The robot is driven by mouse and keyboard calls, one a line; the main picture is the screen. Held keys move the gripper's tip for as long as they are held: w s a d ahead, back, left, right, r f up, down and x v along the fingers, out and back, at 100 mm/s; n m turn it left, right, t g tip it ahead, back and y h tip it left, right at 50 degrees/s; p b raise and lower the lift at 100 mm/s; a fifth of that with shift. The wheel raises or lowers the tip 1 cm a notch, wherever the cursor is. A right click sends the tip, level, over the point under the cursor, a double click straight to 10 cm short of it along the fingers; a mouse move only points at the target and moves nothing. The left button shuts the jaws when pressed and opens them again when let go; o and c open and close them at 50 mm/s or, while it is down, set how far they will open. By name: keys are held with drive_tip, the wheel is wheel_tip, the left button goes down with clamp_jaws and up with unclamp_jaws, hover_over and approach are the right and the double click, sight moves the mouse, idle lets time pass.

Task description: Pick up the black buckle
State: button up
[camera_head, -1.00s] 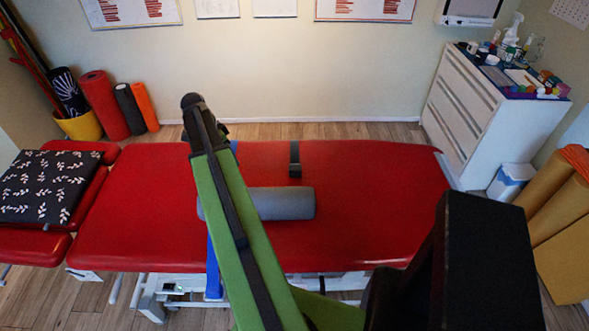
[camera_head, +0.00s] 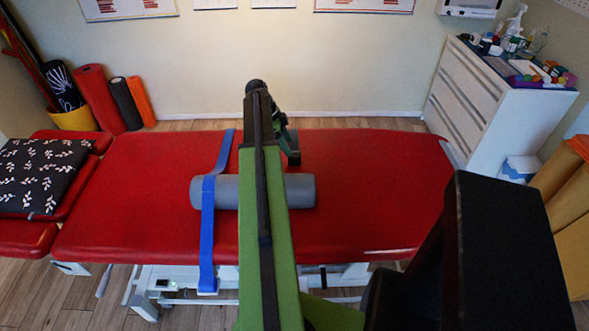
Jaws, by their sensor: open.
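The black buckle (camera_head: 294,158) lies on the red treatment table (camera_head: 380,190), behind the grey roller. Only its near end shows clearly; my arm and gripper cover the rest. My gripper (camera_head: 283,128) is at the far end of my green arm, over or right beside the buckle. It is open, though its fingertips are small and hard to make out. I cannot tell whether it touches the buckle.
A grey roller (camera_head: 300,191) lies across the table, with a blue strap (camera_head: 208,215) over its left part. A patterned black cushion (camera_head: 40,178) is at the left end. A white drawer cabinet (camera_head: 490,110) stands at the back right. The table's right half is clear.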

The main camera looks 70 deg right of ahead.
sight(294, 157)
drive_tip(key=b+x, duration=0.1)
drive_tip(key=x, duration=0.1)
drive_tip(key=shift+s+f, duration=0.1)
drive_tip(key=shift+f, duration=0.25)
drive_tip(key=shift+r, duration=0.1)
drive_tip(key=b+x, duration=0.5)
drive_tip(key=shift+f, duration=0.2)
drive_tip(key=shift+r, duration=0.2)
drive_tip(key=shift+c, duration=0.3)
clamp_jaws()
